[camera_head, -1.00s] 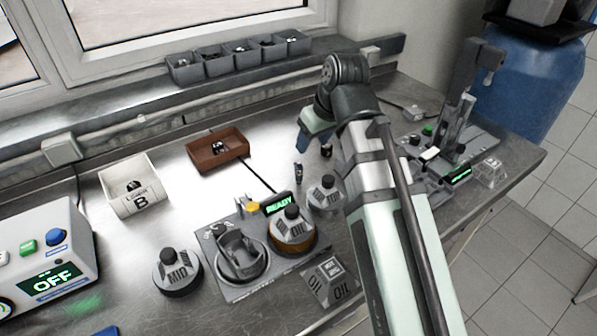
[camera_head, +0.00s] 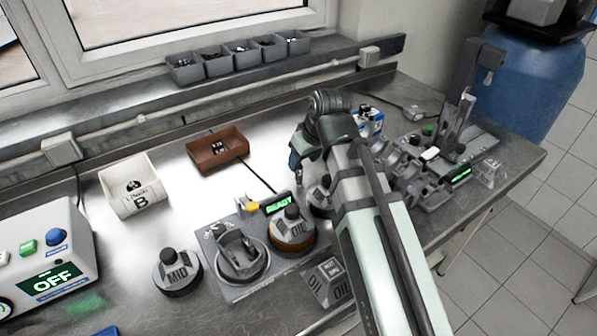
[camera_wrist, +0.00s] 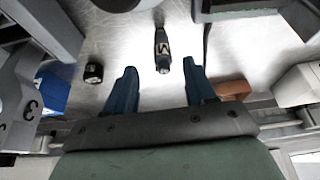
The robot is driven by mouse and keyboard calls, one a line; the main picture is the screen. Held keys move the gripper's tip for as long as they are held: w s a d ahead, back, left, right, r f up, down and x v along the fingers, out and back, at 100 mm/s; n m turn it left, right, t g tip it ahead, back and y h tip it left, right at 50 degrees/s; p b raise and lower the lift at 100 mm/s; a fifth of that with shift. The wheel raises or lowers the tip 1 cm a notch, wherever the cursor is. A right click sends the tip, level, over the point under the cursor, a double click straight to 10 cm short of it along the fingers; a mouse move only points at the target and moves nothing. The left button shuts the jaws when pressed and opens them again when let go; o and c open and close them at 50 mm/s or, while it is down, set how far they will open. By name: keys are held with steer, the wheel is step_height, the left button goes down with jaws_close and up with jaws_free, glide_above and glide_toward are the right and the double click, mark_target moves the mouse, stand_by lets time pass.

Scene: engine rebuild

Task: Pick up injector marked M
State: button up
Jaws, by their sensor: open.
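A slim dark injector (camera_head: 298,177) stands just below my gripper (camera_head: 297,165) in the head view, where the fingers are mostly hidden by the arm. In the wrist view the injector (camera_wrist: 162,50) shows a light band with a dark letter, turned so that I cannot tell which letter it is. The injector is just beyond the fingertips, roughly in line with the gap. A short dark part with a white mark (camera_wrist: 93,73) stands left of the fingers.
A brown tray (camera_head: 231,164) is left of the gripper. A white bin marked B (camera_head: 152,205) is farther left. A grey engine block (camera_head: 410,172) and blue-white box (camera_head: 369,122) are right.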

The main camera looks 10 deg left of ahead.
mark_target(298, 172)
steer(key=shift+a+x, duration=0.2)
steer(key=shift+x, duration=1.1)
steer(key=shift+a+x, duration=0.2)
steer(key=shift+x, duration=1.05)
steer(key=shift+r, duration=0.1)
steer(key=shift+c, duration=0.5)
jaws_close()
steer(key=shift+r, duration=0.1)
